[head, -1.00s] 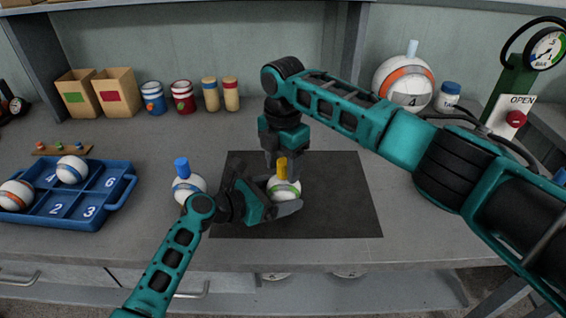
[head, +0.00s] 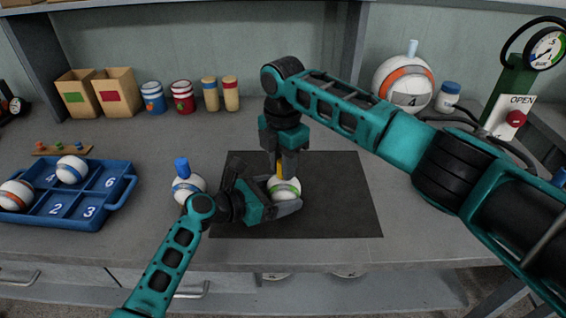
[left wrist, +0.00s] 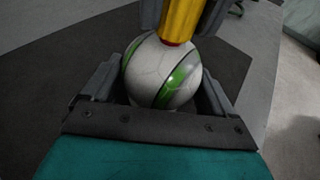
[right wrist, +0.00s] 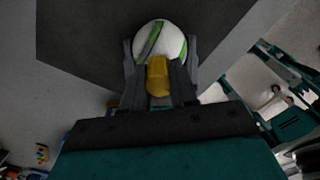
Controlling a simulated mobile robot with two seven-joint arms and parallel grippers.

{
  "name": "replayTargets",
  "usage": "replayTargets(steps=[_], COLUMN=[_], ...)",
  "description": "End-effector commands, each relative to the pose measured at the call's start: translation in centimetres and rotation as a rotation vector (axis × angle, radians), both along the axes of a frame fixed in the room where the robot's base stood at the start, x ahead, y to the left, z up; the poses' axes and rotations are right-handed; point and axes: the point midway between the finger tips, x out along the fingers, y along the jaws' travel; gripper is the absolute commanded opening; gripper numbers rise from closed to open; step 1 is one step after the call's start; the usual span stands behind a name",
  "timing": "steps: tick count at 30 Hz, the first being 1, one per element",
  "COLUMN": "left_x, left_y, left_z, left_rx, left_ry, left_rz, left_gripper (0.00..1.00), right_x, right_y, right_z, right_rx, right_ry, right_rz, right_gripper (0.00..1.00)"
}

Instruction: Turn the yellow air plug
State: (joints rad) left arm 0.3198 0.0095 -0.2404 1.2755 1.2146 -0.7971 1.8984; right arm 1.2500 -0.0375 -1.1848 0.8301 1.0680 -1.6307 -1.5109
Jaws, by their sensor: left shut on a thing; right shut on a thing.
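A white ball with a green stripe (head: 284,189) sits on the dark mat, and it fills the middle of the left wrist view (left wrist: 160,75). The yellow air plug (right wrist: 158,76) stands upright on top of the ball; it also shows in the left wrist view (left wrist: 180,20). My left gripper (head: 284,200) is shut on the ball, with a finger on each side of it. My right gripper (head: 279,170) points straight down from above and is shut on the yellow plug. Its fingers hide part of the plug in the head view.
A dark mat (head: 340,205) lies under the work. A ball with a blue plug (head: 186,186) stands close left of my left gripper. A blue tray (head: 105,212) with balls is at the left. Jars and boxes line the back; a pump with a gauge (head: 513,100) is at the right.

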Motion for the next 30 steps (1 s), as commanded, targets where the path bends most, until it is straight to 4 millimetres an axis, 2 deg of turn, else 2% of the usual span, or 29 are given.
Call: replayTargets(steps=[8,30], left_x=[-0.01,-0.04], left_y=[0.04,0.12], left_z=[-0.09,-0.29], left_rx=[0.001,0.004], left_ry=[0.002,0.004], left_rz=[0.001,0.003], left_gripper=[0.67,0.67], right_x=[-0.08,0.02], right_y=[0.17,0.27], right_z=[0.02,0.17], right_rx=[0.004,0.003], right_ry=[0.003,0.004], right_rz=[-0.186,-0.887], right_gripper=[0.00,0.00])
